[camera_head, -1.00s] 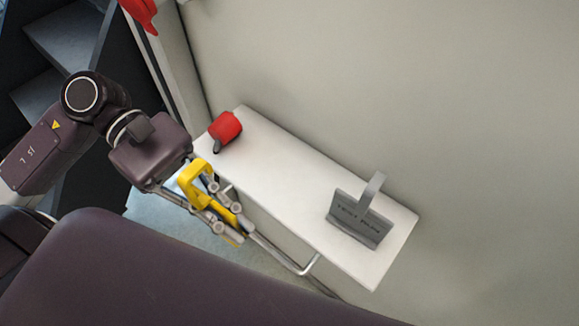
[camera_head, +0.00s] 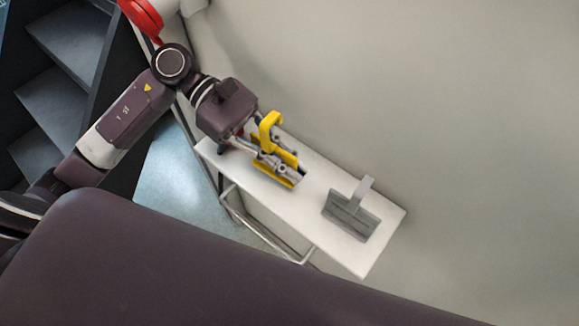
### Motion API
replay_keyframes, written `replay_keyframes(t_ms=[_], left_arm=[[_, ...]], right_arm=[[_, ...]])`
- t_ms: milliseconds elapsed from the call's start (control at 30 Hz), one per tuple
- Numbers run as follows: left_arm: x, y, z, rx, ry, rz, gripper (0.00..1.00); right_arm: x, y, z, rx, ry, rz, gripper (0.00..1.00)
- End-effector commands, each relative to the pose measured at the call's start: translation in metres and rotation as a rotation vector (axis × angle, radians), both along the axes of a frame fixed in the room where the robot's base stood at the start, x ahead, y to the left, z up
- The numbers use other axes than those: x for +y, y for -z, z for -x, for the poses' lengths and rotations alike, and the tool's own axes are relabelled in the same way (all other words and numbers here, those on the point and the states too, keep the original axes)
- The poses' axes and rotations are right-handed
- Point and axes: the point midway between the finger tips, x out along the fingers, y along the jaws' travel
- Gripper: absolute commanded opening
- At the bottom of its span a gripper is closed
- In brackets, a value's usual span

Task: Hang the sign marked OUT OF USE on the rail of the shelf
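A yellow sign with a hook-shaped top (camera_head: 270,122) is in my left gripper (camera_head: 282,168). The fingers are closed on its plate, and I cannot read any lettering on it. The gripper and sign are over the left half of the white shelf (camera_head: 310,200); their height above it is hard to tell. The shelf's metal rail (camera_head: 272,243) runs along its front edge, below and left of the gripper, with nothing hanging on its visible part. A grey sign with a hook (camera_head: 350,217) stands on the shelf's right part; its lettering is too small to read. My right gripper is not in view.
A red thing on the shelf is mostly hidden behind my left gripper. A plain wall (camera_head: 450,110) stands behind the shelf. Shelf space between gripper and grey sign is bare.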

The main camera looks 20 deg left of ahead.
Motion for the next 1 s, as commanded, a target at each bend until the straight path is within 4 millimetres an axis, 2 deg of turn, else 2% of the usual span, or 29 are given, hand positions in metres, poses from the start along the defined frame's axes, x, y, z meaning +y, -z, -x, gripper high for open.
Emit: replay_keyframes(t_ms=[67, 100, 200, 700, 733, 867, 1000], left_arm=[[0.001, 0.011, 0.004, 0.014, 0.001, -0.002, 0.00], [0.001, 0.019, 0.003, 0.012, 0.000, -0.002, 0.00], [0.001, 0.026, 0.003, 0.008, 0.001, -0.003, 0.00], [0.001, 0.032, 0.003, 0.006, 0.000, -0.003, 0.00], [0.001, 0.030, 0.003, 0.006, 0.000, -0.003, 0.08], [0.001, 0.030, 0.003, 0.006, 0.000, -0.003, 0.22], [0.001, 0.030, 0.003, 0.007, 0.001, -0.003, 0.22]], right_arm=[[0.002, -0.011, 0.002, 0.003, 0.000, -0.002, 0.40], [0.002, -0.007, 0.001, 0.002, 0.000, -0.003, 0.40], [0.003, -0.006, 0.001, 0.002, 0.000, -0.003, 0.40], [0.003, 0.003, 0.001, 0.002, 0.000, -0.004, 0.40], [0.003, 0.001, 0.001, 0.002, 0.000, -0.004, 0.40], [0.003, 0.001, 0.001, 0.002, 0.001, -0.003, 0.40], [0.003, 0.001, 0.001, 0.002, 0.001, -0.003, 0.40]])
